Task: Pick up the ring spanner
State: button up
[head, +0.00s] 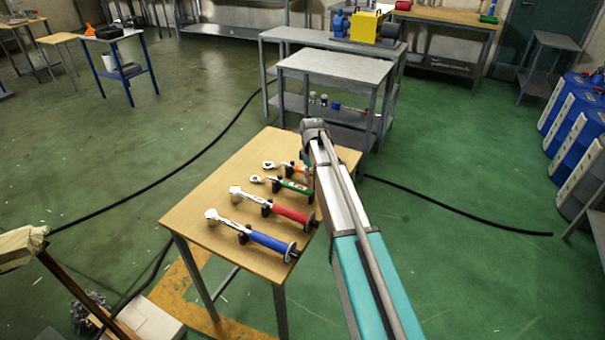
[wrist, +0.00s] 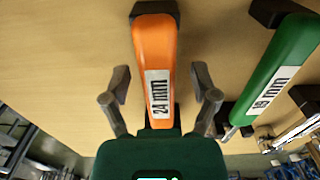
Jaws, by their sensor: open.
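A spanner with an orange handle marked "24 mm" (wrist: 154,60) lies on the wooden table, and its ring-like bright head (head: 268,166) shows in the head view. My gripper (wrist: 161,78) is open, with one finger on each side of the orange handle and a gap on both sides. In the head view my arm hides the gripper and part of this handle. A green-handled spanner (wrist: 277,68) lies just to the right in the wrist view; in the head view it is the tool (head: 292,186) just nearer than the orange one.
A grey bench (head: 335,66) stands close behind the table. The table's left side is bare. A black cable crosses the floor.

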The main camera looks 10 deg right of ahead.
dwell(0.4)
grip_shut()
